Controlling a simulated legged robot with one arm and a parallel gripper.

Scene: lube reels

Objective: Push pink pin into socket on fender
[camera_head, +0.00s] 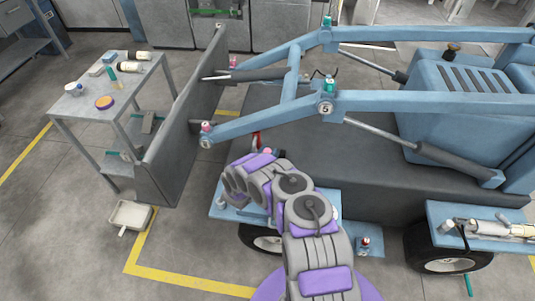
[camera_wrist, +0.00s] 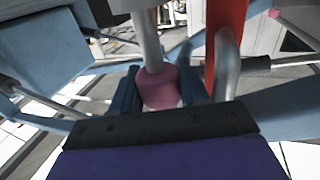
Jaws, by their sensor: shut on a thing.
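The pink pin (camera_wrist: 158,88) is in the middle of the wrist view, with a metal rod at its upper end. My gripper (camera_wrist: 160,92) has its dark fingers on both sides of the pin and is shut on it. In the head view, a small pink spot (camera_head: 267,151) shows just beyond my wrist and may be this pin. My arm hides the gripper there. The light blue fender (camera_head: 345,205) of the machine lies under and beside my arm. The socket cannot be made out in either view, nor whether the pin touches it.
A red post (camera_wrist: 226,35) and a bent grey handle (camera_wrist: 228,62) stand close right of the pin. Blue loader arms (camera_head: 250,122) pass beyond my arm to an upright grey bucket (camera_head: 185,125). A metal cart (camera_head: 110,90) stands left.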

